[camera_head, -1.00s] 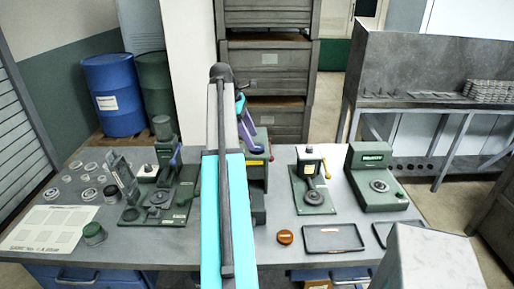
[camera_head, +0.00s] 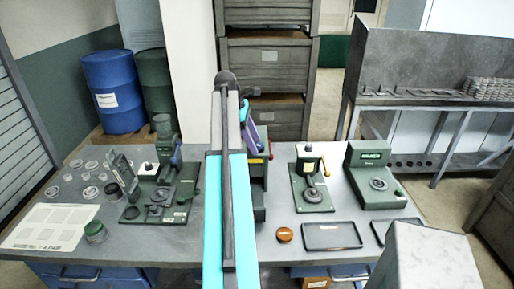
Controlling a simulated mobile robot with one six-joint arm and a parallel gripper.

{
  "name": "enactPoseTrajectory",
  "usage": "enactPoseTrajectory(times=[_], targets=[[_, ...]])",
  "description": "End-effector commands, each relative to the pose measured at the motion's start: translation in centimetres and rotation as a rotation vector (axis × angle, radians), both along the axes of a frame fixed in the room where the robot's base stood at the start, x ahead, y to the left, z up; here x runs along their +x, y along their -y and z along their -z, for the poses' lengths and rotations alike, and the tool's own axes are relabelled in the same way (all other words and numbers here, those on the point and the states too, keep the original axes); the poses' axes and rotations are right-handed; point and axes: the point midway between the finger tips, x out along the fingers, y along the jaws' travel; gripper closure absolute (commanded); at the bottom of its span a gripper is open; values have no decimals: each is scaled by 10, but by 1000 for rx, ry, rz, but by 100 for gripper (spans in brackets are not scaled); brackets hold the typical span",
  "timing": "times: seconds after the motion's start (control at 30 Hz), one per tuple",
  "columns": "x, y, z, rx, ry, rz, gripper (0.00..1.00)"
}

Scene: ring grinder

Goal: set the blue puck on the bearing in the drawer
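I cannot make out a blue puck or a bearing in a drawer. Blue drawer fronts with metal handles show under the bench at the bottom edge, one at the left (camera_head: 76,279) and one right of the middle (camera_head: 350,272). The picture's lower edge cuts them off, and no drawer interior shows clearly. My arm rises through the middle of the view and hides the bench behind it. A teal and purple part shows just right of its upper end, probably part of my wrist. My gripper is not visible.
The grey bench (camera_head: 277,262) carries a green press (camera_head: 162,190), loose metal rings (camera_head: 90,192), a yellow-handled machine (camera_head: 312,180), a tester (camera_head: 376,175), an orange-brown disc (camera_head: 285,234) and a dark tray (camera_head: 331,236). A pale block (camera_head: 428,262) stands at lower right.

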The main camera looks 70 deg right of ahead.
Motion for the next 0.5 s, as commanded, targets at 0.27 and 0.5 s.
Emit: enactPoseTrajectory(times=[0.27,0.5], targets=[[0,0,0,0,0,0,84],[0,0,-1,-1,0,0,84]])
